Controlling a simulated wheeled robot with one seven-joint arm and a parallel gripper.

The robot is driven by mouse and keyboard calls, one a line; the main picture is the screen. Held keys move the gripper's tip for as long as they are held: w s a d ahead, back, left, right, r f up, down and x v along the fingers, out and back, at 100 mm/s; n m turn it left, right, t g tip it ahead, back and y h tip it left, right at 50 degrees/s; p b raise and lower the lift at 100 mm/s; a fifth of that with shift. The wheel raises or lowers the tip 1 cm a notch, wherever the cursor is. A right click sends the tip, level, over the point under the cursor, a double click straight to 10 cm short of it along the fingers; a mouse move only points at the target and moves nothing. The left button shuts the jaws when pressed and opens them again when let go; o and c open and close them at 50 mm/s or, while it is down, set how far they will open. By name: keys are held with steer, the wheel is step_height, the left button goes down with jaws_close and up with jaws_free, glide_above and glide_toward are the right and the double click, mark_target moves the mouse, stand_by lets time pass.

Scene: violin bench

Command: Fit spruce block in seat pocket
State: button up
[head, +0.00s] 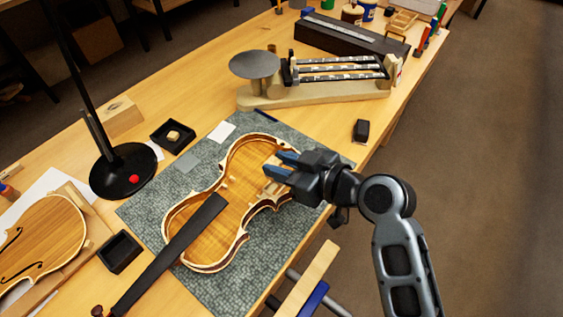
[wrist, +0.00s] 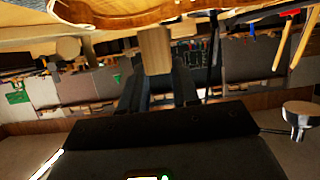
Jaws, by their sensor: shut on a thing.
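My gripper (head: 274,164) reaches over the upper right part of the open violin body (head: 232,183) from the right. In the wrist view its two dark fingers are shut on a light wooden block (wrist: 155,50), the spruce block, which sticks out beyond the fingertips. The violin body lies on a grey mat, its inside showing, with a dark fingerboard (head: 188,238) toward the lower left. The violin's edge (wrist: 140,12) shows at the top of the wrist view, close to the block. The seat pocket cannot be made out; the gripper covers part of that area.
A balance scale (head: 318,82) stands behind the mat (head: 285,250). A lamp base (head: 112,178) stands at left, and a small black object (head: 361,130) lies right of the mat.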

steer(key=shift+f+b, duration=1.35)
steer(key=shift+f, duration=0.45)
steer(key=shift+f+b, duration=1.35)
steer(key=shift+b, duration=0.3)
stand_by(0.6)
steer(key=o, duration=1.1)
steer(key=shift+b+v, duration=0.45)
steer(key=shift+v, duration=3.5)
